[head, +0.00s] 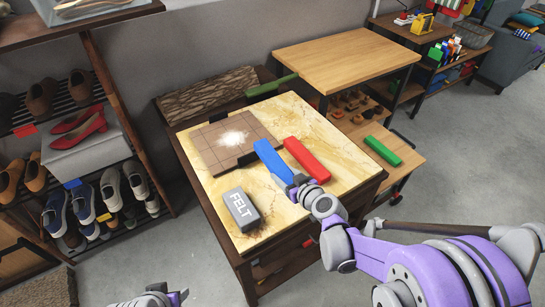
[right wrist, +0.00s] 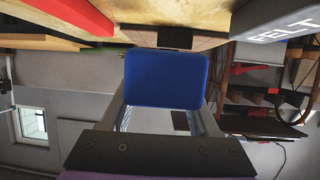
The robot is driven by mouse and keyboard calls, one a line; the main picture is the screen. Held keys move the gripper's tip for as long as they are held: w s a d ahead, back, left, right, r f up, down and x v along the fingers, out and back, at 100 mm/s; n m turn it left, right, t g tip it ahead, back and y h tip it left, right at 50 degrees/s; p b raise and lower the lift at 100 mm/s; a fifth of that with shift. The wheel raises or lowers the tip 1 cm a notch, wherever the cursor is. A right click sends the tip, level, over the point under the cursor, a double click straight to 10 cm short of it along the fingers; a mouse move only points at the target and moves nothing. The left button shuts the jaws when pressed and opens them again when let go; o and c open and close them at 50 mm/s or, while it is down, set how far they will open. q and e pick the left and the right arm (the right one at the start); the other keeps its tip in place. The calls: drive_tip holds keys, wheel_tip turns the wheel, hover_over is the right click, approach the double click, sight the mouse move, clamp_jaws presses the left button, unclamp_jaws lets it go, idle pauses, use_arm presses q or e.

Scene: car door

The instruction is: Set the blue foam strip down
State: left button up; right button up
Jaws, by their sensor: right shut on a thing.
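The blue foam strip (head: 270,159) is a long blue bar over the marble-topped table (head: 213,187). Its far end is near the brown tiled board and its near end is in my right gripper (head: 296,187). The right gripper is shut on that end. In the right wrist view the end of the blue strip (right wrist: 165,80) fills the space between the fingers (right wrist: 163,120). I cannot tell whether the strip touches the tabletop. My left gripper (head: 158,298) shows only in part at the bottom edge, away from the table; its jaws are unclear.
A red strip (head: 306,160) lies just right of the blue one. A grey FELT block (head: 241,209) stands to the left. A green strip (head: 382,151) lies on the wooden bench at right. The near marble is clear.

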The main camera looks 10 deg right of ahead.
sight(282, 196)
drive_tip(key=shift+w+r, duration=0.1)
drive_tip(key=shift+r, duration=0.1)
drive_tip(key=shift+w+a+n+y+b, duration=0.1)
drive_tip(key=shift+a+n+y+b, duration=0.05)
drive_tip(key=shift+n+y+b, duration=0.2)
wheel_tip(282, 196, down, 10)
drive_tip(key=shift+w+r+b, duration=0.1)
drive_tip(key=shift+r+b, duration=0.1)
drive_tip(key=shift+b, duration=1.05)
drive_tip(key=o, duration=1.3)
drive_tip(key=shift+o, duration=0.2)
